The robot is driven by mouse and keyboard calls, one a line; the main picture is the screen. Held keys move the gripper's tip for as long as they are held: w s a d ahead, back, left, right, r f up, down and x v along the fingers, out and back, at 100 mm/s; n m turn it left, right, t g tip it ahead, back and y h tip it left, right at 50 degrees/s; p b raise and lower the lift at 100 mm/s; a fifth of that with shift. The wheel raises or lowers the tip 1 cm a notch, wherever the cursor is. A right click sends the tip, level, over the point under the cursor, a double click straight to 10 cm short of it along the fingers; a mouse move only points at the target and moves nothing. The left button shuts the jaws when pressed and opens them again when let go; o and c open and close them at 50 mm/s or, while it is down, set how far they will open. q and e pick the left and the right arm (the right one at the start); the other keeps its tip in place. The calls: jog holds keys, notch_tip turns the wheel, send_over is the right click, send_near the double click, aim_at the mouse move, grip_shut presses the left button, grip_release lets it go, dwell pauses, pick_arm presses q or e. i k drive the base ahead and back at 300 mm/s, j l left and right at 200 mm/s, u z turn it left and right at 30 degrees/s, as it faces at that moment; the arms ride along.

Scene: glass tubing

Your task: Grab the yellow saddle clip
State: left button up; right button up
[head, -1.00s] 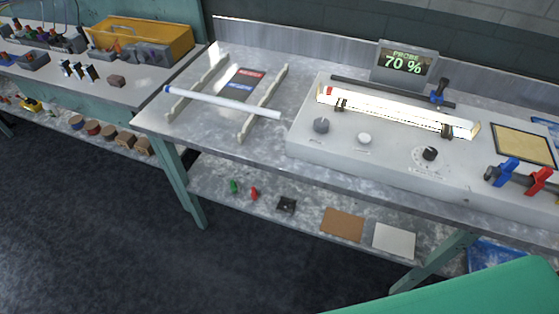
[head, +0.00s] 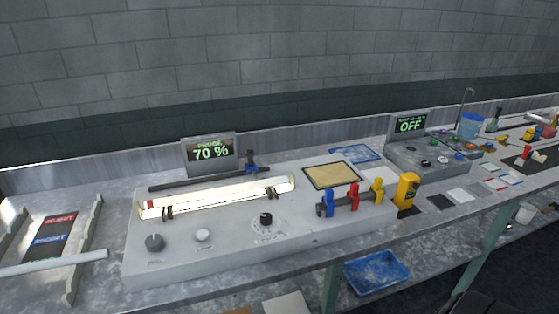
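The yellow saddle clip (head: 377,191) is in the head view, right of the middle. It sits at the right end of a short dark rail on the right part of the grey bench unit. A red clip (head: 353,196) and a blue clip (head: 326,204) stand beside it on the same rail, to its left. Neither of my grippers is in view, and nothing touches the yellow clip.
A yellow device (head: 407,190) stands close to the right of the clips. A tan pad (head: 332,175) lies behind them. A lit trough (head: 217,197) and knobs are to the left. A blue tray (head: 377,271) is on the lower shelf.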

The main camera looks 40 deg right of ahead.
aim_at(378, 183)
jog(key=z, duration=1)
